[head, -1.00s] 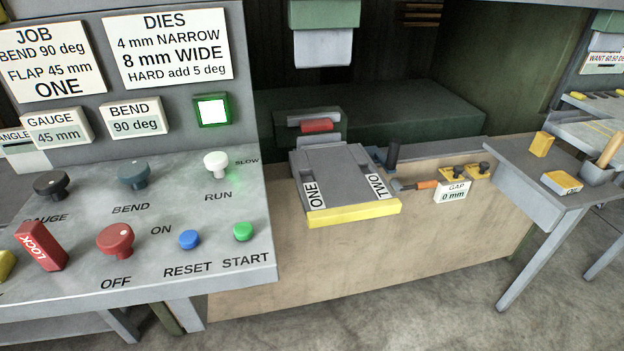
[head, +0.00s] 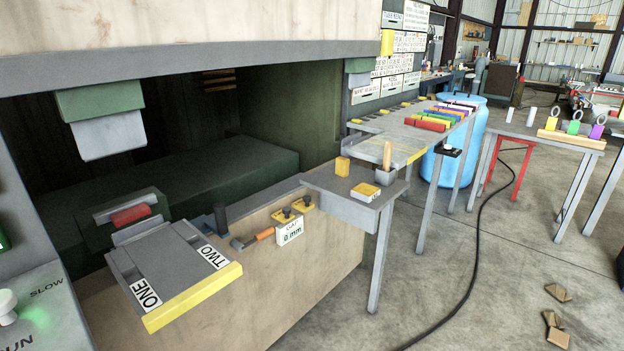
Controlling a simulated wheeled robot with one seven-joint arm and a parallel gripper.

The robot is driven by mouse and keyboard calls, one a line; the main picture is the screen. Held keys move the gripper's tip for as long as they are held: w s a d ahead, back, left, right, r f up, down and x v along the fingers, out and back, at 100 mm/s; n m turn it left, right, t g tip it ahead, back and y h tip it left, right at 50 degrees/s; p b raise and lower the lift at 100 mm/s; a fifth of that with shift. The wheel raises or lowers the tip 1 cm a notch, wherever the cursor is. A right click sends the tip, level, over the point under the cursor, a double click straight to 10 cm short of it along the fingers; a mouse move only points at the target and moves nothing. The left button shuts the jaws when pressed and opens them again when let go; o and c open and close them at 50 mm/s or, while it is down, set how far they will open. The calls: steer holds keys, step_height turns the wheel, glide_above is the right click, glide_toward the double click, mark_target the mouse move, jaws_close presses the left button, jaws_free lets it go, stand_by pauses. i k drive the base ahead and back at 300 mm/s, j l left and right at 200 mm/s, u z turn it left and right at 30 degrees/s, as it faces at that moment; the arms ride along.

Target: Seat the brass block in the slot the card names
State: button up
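The grey slotted plate (head: 172,265) has a yellow front edge and two labels, ONE (head: 146,293) at left and TWO (head: 213,256) at right. A small upright yellow block (head: 342,166), possibly the brass block, stands on the small grey side table (head: 325,184). A flatter yellow block (head: 365,192) with a pale labelled top lies in front of it. Nothing is clearly seated in the plate. The job card naming ONE is out of view now. My gripper is not in view.
A red piece (head: 131,214) sits behind the plate. An orange-handled tool (head: 252,239) and a GAP 0 mm sign (head: 289,232) are at its right. A grey cup (head: 384,176) holds a wooden handle. A black cable (head: 470,290) crosses open floor.

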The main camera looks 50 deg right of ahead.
mark_target(143, 298)
steer(key=i+l+z, duration=0.15)
steer(key=l, duration=0.35)
steer(key=i+l+z, duration=0.1)
steer(key=i+l, duration=0.25)
steer(key=i+l+z, duration=0.15)
steer(key=l, duration=0.35)
steer(key=i, duration=0.1)
